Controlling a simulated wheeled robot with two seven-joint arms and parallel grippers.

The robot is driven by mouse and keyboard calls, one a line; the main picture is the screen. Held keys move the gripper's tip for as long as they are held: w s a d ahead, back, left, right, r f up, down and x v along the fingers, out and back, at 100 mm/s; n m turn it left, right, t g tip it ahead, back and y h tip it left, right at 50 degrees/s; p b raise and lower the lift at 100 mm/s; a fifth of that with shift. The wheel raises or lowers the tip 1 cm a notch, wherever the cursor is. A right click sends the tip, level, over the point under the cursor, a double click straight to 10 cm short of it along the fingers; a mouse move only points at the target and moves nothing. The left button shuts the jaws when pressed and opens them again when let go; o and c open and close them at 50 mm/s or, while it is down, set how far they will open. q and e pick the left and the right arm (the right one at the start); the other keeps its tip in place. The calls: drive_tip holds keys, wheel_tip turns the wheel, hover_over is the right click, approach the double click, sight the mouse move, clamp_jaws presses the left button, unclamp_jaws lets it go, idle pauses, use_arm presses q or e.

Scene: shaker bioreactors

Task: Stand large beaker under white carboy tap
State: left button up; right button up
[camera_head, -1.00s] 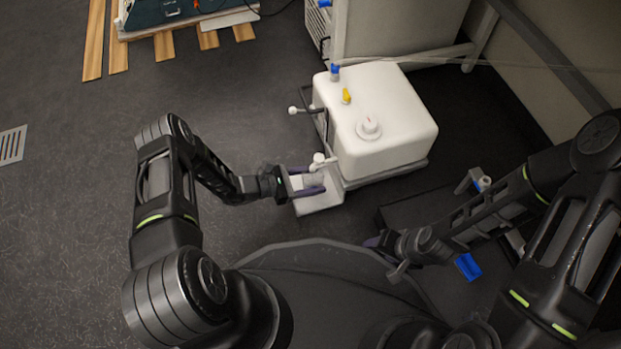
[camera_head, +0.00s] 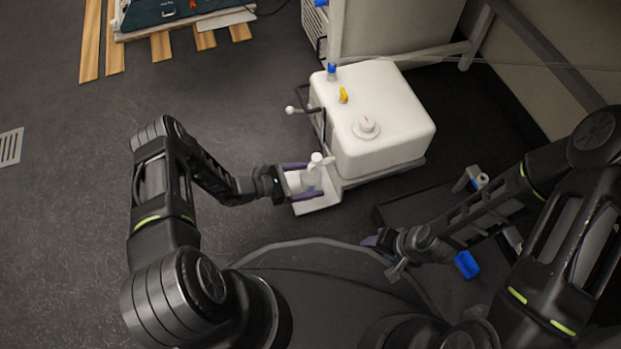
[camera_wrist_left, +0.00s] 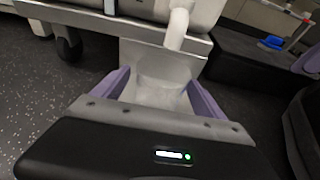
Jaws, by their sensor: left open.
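The white carboy (camera_head: 385,115) stands on a low stand, with its white tap (camera_head: 318,160) over a small white shelf (camera_head: 322,203). The clear large beaker (camera_head: 311,179) is on the shelf, at the tap. It also shows in the left wrist view (camera_wrist_left: 160,92), looking upright below the tap's spout (camera_wrist_left: 178,28). My left gripper (camera_head: 301,181) is open, with one purple finger on each side of the beaker. Whether the fingers touch it is hard to see. My right gripper (camera_head: 376,241) is low in front of my body, partly hidden, and its jaws are unclear.
A blue object (camera_head: 466,264) lies near my right gripper. A dark platform (camera_head: 420,203) is right of the carboy stand. A grey-white cabinet (camera_head: 395,30) stands behind the carboy. The floor at left is clear, except for wooden slats (camera_head: 90,45) at the back.

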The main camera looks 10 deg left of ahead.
use_arm(q)
drive_tip(key=p+v, duration=0.2)
drive_tip(key=v, duration=0.5)
drive_tip(key=shift+r, duration=0.1)
drive_tip(key=shift+a, duration=0.15)
